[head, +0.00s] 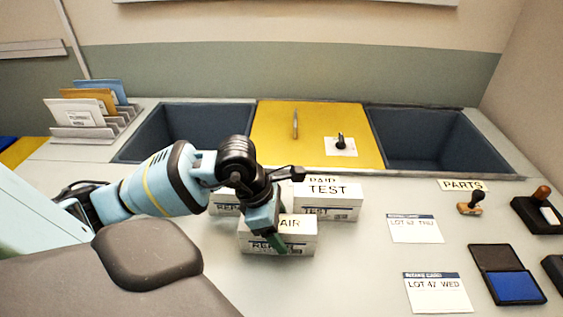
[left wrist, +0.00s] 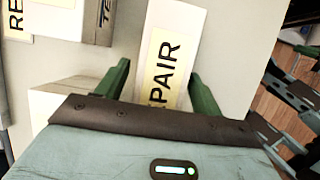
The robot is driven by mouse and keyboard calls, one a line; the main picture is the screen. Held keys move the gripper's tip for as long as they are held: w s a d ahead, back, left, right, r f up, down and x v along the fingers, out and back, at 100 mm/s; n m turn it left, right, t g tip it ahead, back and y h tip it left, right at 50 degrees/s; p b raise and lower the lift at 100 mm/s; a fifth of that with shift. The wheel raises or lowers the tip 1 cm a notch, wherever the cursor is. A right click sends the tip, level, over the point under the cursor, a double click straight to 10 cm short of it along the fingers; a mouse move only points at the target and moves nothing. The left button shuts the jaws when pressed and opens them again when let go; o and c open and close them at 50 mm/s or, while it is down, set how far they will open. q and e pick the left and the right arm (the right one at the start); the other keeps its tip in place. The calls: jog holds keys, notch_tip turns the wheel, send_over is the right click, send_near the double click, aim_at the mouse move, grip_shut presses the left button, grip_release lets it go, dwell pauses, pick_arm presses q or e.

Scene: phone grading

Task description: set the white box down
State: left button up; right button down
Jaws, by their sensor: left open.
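A white box with a REPAIR label (head: 302,241) rests on the grey counter, in front of other white boxes. My left gripper (head: 279,243) is over this box, with its green fingers open. In the left wrist view the white box (left wrist: 192,60) lies between the two parted fingers of the gripper (left wrist: 161,82), one on each side. The wrist and fingers hide part of the box's label in the head view. My right gripper is not in view.
Close behind stand a white box labelled TEST (head: 328,205) and another, partly hidden box (head: 222,208). Cards (head: 415,229), an ink pad (head: 507,274) and stamps (head: 470,203) lie to the right. Dark bins flank a yellow mat (head: 275,140) at the back.

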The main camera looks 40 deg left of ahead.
pick_arm(q)
jog(key=v, duration=1.1)
jog(key=shift+r, duration=0.1)
